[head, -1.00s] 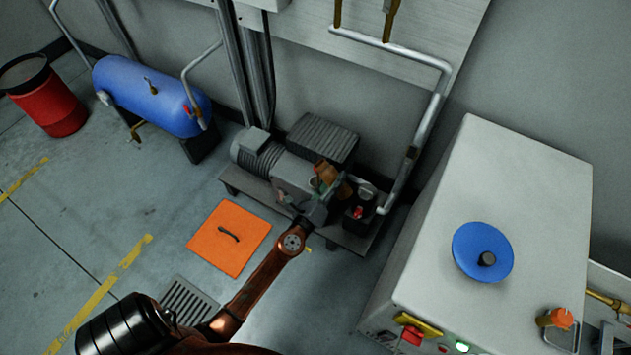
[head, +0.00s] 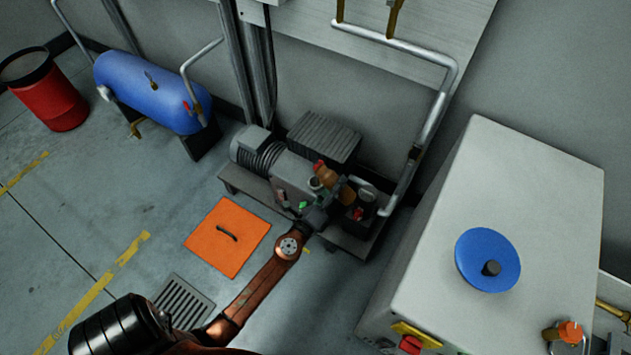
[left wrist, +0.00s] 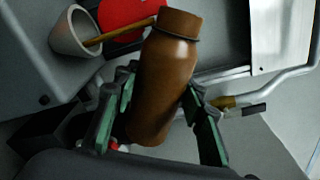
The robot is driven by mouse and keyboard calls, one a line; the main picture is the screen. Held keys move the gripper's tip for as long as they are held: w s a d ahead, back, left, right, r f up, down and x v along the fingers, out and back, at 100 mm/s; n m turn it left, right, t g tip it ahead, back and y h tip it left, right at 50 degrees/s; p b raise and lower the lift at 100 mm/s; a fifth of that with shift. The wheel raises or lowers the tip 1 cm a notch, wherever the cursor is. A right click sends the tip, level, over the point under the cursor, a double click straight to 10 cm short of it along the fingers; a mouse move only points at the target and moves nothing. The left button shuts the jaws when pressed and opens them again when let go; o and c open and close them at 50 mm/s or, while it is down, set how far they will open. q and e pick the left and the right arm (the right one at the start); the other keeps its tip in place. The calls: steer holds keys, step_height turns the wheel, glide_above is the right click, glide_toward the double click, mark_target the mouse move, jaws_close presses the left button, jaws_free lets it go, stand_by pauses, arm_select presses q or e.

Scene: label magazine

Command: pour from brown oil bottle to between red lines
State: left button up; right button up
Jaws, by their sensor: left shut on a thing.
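The brown oil bottle (head: 347,193) is above the grey pump (head: 293,172), tilted, with its neck toward the upper left. My left gripper (head: 318,205) is shut on it. In the left wrist view the brown bottle (left wrist: 165,85) sits between the green-padded fingers (left wrist: 160,115). A grey cup-like filler opening (left wrist: 75,32) is left of its neck. A thin amber-brown strip (left wrist: 118,32) spans from beside the neck into this opening; it looks like flowing oil. The red lines and the oil level cannot be made out. My right gripper is not in view.
A vertical silver pipe (head: 432,118) and a white cabinet (head: 525,180) with a blue disc (head: 487,258) stand to the right. A blue tank (head: 150,92) and a red bin (head: 52,98) are at the left. An orange floor plate (head: 228,237) lies before the pump.

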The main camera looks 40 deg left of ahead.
arm_select(q)
steer(key=shift+d+n, duration=0.1)
steer(key=shift+n, duration=0.2)
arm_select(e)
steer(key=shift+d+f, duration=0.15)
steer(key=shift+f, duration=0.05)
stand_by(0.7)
arm_select(q)
steer(key=shift+r+n, duration=0.15)
steer(key=shift+n, duration=0.15)
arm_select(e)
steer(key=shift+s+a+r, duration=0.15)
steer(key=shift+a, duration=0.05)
arm_select(q)
steer(key=shift+r, duration=0.2)
steer(key=shift+d+r+p, duration=0.1)
steer(key=shift+p, duration=0.3)
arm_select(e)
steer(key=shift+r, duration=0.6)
arm_select(q)
steer(key=shift+r, duration=0.1)
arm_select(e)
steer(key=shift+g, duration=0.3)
arm_select(q)
steer(key=shift+r+n, duration=0.1)
steer(key=shift+n, duration=0.2)
steer(key=shift+r+p, duration=0.15)
steer(key=shift+p, duration=0.15)
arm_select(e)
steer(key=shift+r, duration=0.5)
